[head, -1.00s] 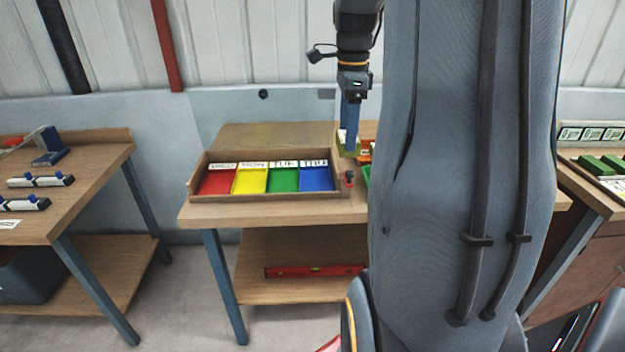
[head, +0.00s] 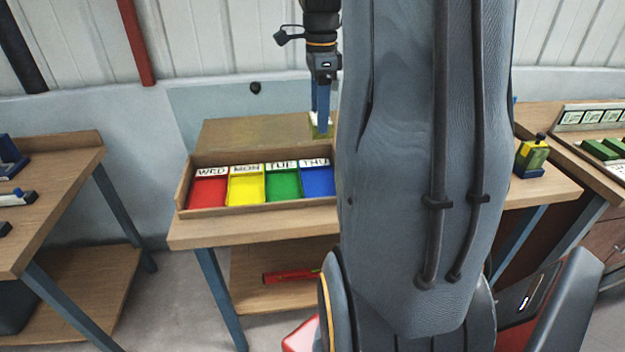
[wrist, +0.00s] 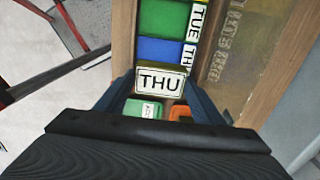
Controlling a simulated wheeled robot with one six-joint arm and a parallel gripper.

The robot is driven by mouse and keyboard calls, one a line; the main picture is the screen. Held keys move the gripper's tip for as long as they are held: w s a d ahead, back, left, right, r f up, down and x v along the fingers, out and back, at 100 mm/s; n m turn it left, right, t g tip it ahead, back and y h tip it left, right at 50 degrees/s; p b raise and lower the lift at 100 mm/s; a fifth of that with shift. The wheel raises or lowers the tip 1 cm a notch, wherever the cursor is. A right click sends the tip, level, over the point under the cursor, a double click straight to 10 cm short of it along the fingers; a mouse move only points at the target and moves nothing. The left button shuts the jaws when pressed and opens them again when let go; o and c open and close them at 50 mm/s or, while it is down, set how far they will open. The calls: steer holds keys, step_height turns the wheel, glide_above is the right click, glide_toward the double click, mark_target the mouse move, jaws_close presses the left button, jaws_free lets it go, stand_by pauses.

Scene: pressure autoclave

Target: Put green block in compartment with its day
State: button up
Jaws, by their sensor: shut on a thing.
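My gripper (head: 320,122) is shut on the green block (head: 319,131), which has a white label reading THU (wrist: 160,82) in the wrist view. It holds the block in the air above the back right part of the tray (head: 250,209). The tray's compartments run from left to right: red WED (head: 208,192), yellow MON (head: 246,189), green TUE (head: 283,186) and blue THU (head: 318,182). The blue compartment also shows in the wrist view (wrist: 160,51), just beyond the held block. My arm hides the area right of the tray in the head view.
In the wrist view, a green labelled piece (wrist: 145,108) and an orange piece (wrist: 180,112) lie below the gripper. Other benches stand left and right.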

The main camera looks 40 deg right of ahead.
steer(key=f, duration=0.2)
steer(key=f+b, duration=0.2)
steer(key=f, duration=0.1)
steer(key=shift+s+f, duration=0.25)
steer(key=shift+f, duration=0.05)
step_height(320, 180, down, 10)
steer(key=shift+f+p, duration=0.25)
steer(key=shift+p, duration=0.55)
steer(key=shift+f, duration=0.15)
steer(key=o, duration=1.1)
